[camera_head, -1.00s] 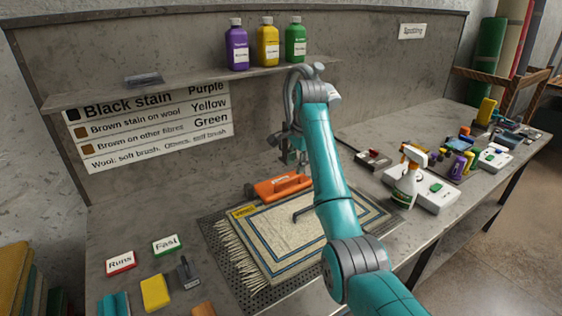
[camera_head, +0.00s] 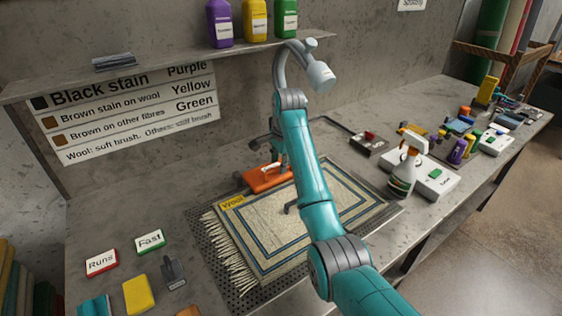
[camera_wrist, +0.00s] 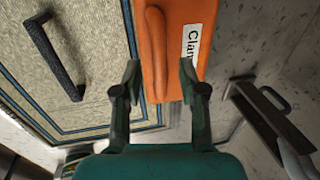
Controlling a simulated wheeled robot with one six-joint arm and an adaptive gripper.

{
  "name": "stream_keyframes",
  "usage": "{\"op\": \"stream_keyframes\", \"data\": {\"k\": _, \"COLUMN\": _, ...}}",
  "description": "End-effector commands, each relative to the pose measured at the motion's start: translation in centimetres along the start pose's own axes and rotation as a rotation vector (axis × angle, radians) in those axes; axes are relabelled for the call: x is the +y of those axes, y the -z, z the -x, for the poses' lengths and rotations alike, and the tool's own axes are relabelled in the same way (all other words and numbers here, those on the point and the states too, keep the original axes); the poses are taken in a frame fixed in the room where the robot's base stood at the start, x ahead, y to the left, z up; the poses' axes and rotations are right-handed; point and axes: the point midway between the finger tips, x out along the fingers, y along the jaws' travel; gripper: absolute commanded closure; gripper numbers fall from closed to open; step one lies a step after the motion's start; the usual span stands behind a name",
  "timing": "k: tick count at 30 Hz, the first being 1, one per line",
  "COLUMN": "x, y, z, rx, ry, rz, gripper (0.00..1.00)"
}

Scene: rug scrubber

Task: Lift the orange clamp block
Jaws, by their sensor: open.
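The orange clamp block (camera_head: 266,178) lies at the back edge of the rug (camera_head: 300,254), near its "Wool" tag. In the wrist view the orange clamp block (camera_wrist: 171,40) has a raised orange ridge and a white label, partly cut off, reading "Clam".
A dark handle (camera_wrist: 54,58) stands on the rug beside the block. A grey metal piece with a handle (camera_wrist: 268,112) is right of my gripper in the wrist view. A spray bottle (camera_head: 404,165) stands right of the rug. The shelf (camera_head: 150,67) overhangs behind.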

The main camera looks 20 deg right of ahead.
Motion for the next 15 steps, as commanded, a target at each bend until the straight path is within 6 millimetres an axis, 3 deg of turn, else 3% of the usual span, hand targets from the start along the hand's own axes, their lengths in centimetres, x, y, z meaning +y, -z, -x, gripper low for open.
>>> {"op": "stream_keyframes", "data": {"k": 12, "x": 0.21, "y": -0.34, "z": -0.89, "rx": 0.0, "ry": 0.0, "rz": 0.0, "gripper": 0.59}}
{"op": "stream_keyframes", "data": {"k": 13, "x": 0.21, "y": -0.34, "z": -0.89, "rx": 0.0, "ry": 0.0, "rz": 0.0, "gripper": 0.61}}
{"op": "stream_keyframes", "data": {"k": 15, "x": 0.21, "y": -0.33, "z": -0.88, "rx": 0.0, "ry": 0.0, "rz": 0.0, "gripper": 0.79}}
